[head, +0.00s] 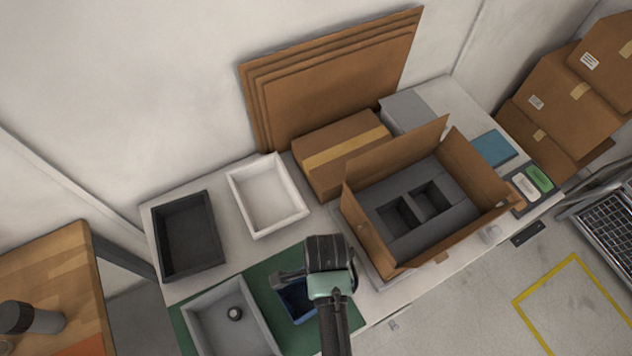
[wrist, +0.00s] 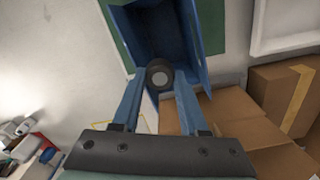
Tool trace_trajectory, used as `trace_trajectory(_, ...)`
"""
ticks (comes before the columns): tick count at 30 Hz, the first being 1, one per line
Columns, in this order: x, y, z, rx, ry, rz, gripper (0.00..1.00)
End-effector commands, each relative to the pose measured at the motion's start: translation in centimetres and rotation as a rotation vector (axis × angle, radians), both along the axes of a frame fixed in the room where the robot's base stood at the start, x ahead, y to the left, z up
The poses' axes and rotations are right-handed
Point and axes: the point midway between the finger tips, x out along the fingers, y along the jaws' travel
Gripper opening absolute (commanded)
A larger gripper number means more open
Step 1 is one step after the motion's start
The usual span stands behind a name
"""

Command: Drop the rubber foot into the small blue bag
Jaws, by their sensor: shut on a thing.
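My gripper (wrist: 160,80) is shut on a dark round rubber foot (wrist: 160,66) with a pale centre, held between the blue fingertips in the wrist view. The small blue bag (wrist: 205,40) is open just beyond the fingertips there, and the foot overlaps its near edge in the picture. I cannot tell whether the foot is inside the bag's mouth. In the head view my gripper (head: 290,277) is over the blue bag (head: 297,301) and partly covers it. The held foot is hidden there.
A grey tray (head: 194,309) left of the bag holds another round dark foot (head: 235,313). Both tray and bag are on a green mat (head: 262,275). A black tray (head: 183,264), a white tray (head: 240,229) and an open cardboard box (head: 383,250) with grey foam stand around.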

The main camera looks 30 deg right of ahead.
Motion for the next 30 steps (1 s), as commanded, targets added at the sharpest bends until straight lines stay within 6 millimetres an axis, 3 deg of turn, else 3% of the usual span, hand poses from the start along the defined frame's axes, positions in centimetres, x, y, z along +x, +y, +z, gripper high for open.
trace_trajectory(8, 0.0, 0.0, -0.2, 0.000, 0.000, 0.000, 0.00)
trace_trajectory(9, 0.0, 0.0, -0.2, 0.000, 0.000, 0.000, 0.47)
trace_trajectory(14, 0.0, 0.0, -0.2, 0.000, 0.000, 0.000, 0.75)
trace_trajectory(25, 0.0, 0.0, 0.0, 0.000, -0.001, 0.000, 0.78)
trace_trajectory(30, 0.1, 0.0, 1.7, -0.001, -0.004, 0.001, 0.78)
